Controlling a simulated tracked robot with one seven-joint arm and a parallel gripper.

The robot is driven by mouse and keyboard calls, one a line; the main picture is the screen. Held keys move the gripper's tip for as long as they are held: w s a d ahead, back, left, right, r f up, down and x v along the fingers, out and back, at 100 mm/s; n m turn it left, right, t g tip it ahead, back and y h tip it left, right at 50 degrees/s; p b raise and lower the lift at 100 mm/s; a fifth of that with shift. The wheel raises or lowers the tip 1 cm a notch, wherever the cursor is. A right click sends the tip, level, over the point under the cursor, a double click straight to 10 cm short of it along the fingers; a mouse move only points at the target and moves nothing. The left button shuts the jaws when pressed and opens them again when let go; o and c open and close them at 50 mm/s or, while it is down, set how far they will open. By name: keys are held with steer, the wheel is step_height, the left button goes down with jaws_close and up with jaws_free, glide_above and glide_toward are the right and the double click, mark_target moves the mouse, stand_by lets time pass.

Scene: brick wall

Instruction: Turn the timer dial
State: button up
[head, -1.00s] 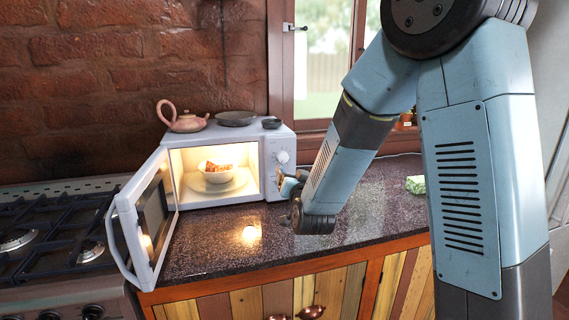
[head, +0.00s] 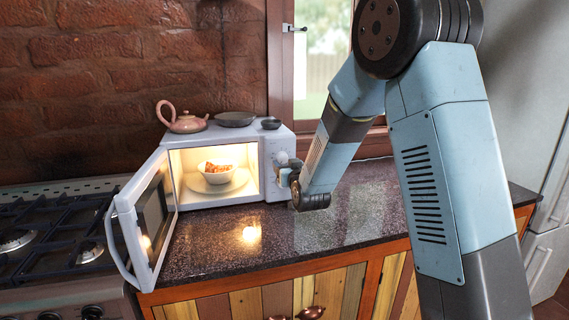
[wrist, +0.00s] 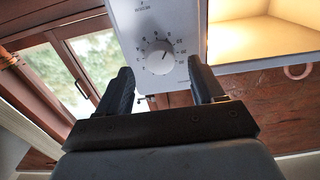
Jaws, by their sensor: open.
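The white microwave (head: 227,203) stands on the counter with its door open. Its right-hand panel carries a round white dial (head: 282,157), which also shows in the wrist view (wrist: 160,57) with numbers and tick marks around it. My gripper (head: 288,176) is at the panel, just below that dial in the head view, and covers the panel's lower part. In the wrist view my gripper (wrist: 159,68) is open, with the dial between its two fingertips in the picture. I cannot tell whether either finger touches it.
The open door (head: 143,228) swings out at the left. A bowl of food (head: 217,176) sits in the lit cavity. A pink teapot (head: 184,120), a grey dish (head: 236,119) and a small dark bowl (head: 271,124) stand on top. The counter (head: 345,222) in front is clear.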

mark_target(283, 160)
steer(key=shift+x, duration=1.65)
steer(key=c, duration=1)
steer(key=shift+n, duration=0.6)
steer(key=shift+c, duration=0.2)
steer(key=o, duration=1)
steer(key=shift+o, duration=0.2)
steer(key=v, duration=1.3)
steer(key=shift+s, duration=0.35)
steer(key=shift+d, duration=0.1)
